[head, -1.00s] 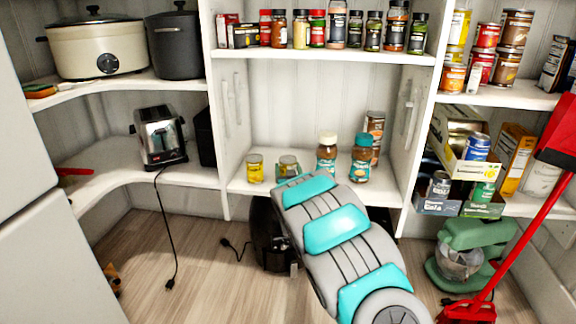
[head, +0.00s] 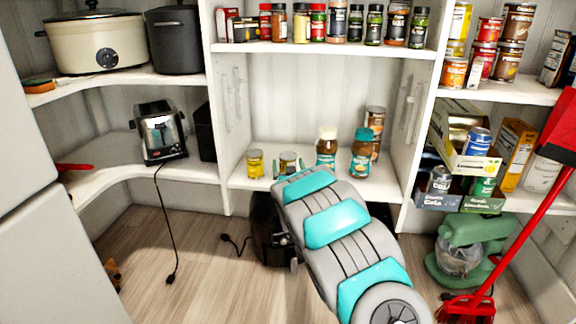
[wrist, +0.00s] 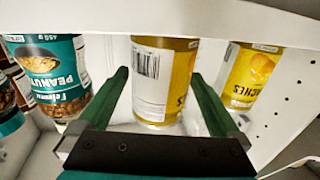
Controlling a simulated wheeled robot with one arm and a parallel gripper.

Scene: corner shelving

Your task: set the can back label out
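A yellow can (head: 288,161) stands upright on the middle cubby's lower shelf. In the wrist view the same can (wrist: 165,80) shows a white panel with a barcode on the side facing my gripper, with yellow to its right. My gripper (wrist: 160,82) is open, with one green finger on each side of the can. A gap shows at the left finger; whether the right finger touches is unclear. In the head view my gripper (head: 288,168) is at the can's front, partly hiding its lower part.
A second yellow can (head: 255,163) stands to the left; its peaches label shows in the wrist view (wrist: 248,75). Two jars with peanut labels, one white-lidded (head: 326,147) and one teal-lidded (head: 362,152), stand to the right, with a taller can (head: 376,122) behind. An upper shelf (head: 320,49) lies above.

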